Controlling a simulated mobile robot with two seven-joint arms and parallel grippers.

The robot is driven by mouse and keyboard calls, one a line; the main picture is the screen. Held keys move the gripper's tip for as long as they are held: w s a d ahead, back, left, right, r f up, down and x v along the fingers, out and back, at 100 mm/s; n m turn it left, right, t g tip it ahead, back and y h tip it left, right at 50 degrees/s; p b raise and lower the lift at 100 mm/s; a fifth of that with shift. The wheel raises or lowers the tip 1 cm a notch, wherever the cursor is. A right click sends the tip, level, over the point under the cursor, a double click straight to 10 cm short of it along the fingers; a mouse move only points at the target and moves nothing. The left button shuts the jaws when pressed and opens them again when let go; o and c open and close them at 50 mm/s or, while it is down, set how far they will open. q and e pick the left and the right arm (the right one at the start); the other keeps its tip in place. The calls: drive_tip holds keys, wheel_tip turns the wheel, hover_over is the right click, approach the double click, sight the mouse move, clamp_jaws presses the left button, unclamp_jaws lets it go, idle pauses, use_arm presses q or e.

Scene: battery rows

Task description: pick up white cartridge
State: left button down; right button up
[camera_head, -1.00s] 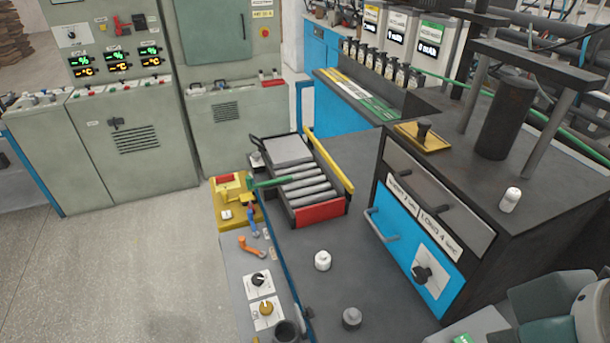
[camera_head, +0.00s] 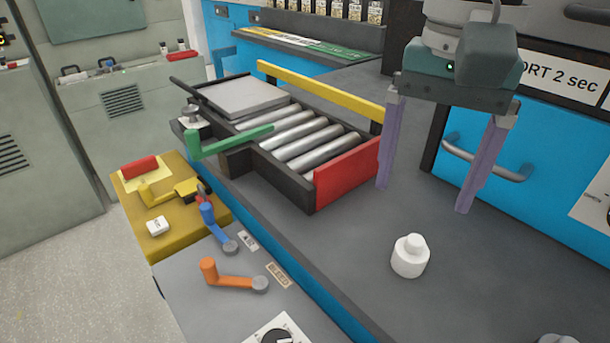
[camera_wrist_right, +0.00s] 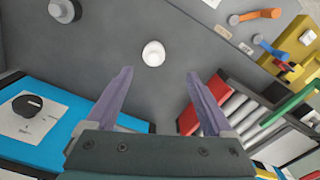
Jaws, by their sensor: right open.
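The white cartridge (camera_head: 410,257) stands upright on the dark grey bench top, a short cylinder with a narrower cap. It also shows in the right wrist view (camera_wrist_right: 153,53), beyond the fingertips and between their lines. My right gripper (camera_head: 424,200) is open and empty, its two purple fingers pointing down above the bench, behind the cartridge in the head view. The fingers are apart from the cartridge. In the right wrist view the open gripper (camera_wrist_right: 160,75) shows both fingers with nothing between them. My left gripper is not in view.
A roller tray (camera_head: 345,180) with a red end plate stands left of the gripper. The blue-fronted cabinet (camera_head: 480,128) with a bar handle is close behind the fingers. A grey knob-like piece (camera_wrist_right: 64,10) stands on the bench. Bench around the cartridge is clear.

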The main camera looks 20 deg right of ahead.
sight(416, 239)
drive_tip(key=shift+w+d+f, duration=0.1)
drive_tip(key=shift+f, duration=0.5)
drive_tip(key=f, duration=0.3)
drive_tip(key=shift+s+d+f+b, duration=0.15)
drive_tip(key=shift+s+b, duration=0.15)
drive_tip(key=shift+b, duration=0.05)
drive_tip(key=f, duration=0.1)
drive_tip(key=f+b, duration=0.1)
drive_tip(key=f, duration=0.3)
drive_tip(key=shift+s+d+f, duration=0.1)
drive_tip(key=shift+d+f, duration=0.15)
drive_tip(key=shift+d, duration=0.05)
clamp_jaws()
drive_tip(key=shift+r, duration=0.15)
